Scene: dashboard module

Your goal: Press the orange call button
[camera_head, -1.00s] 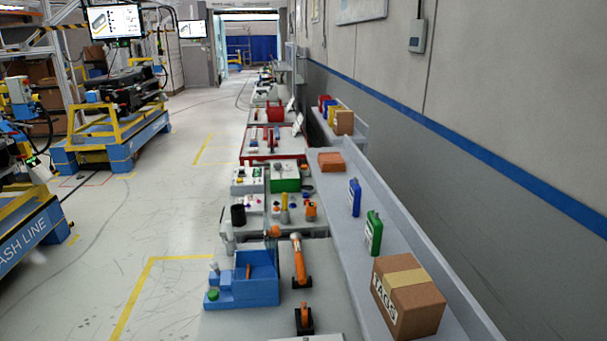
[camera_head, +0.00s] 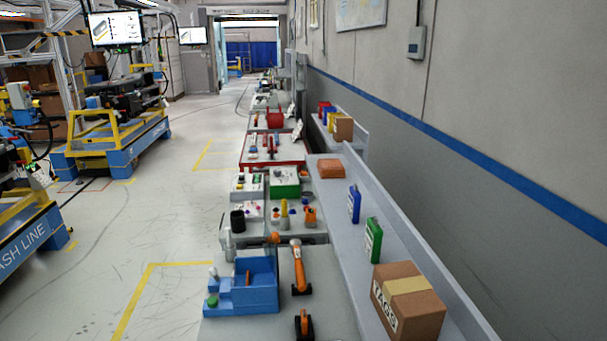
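I cannot pick out an orange call button for certain in the head view. A small orange item (camera_head: 310,216) stands farther along the bench. Neither of my grippers is in view.
A cardboard box (camera_head: 408,302), a green container (camera_head: 373,240) and a blue container (camera_head: 354,204) stand on the grey shelf at the right, along the wall. The floor aisle (camera_head: 170,220) left of the bench is open. Blue-and-yellow carts (camera_head: 110,150) stand at the left.

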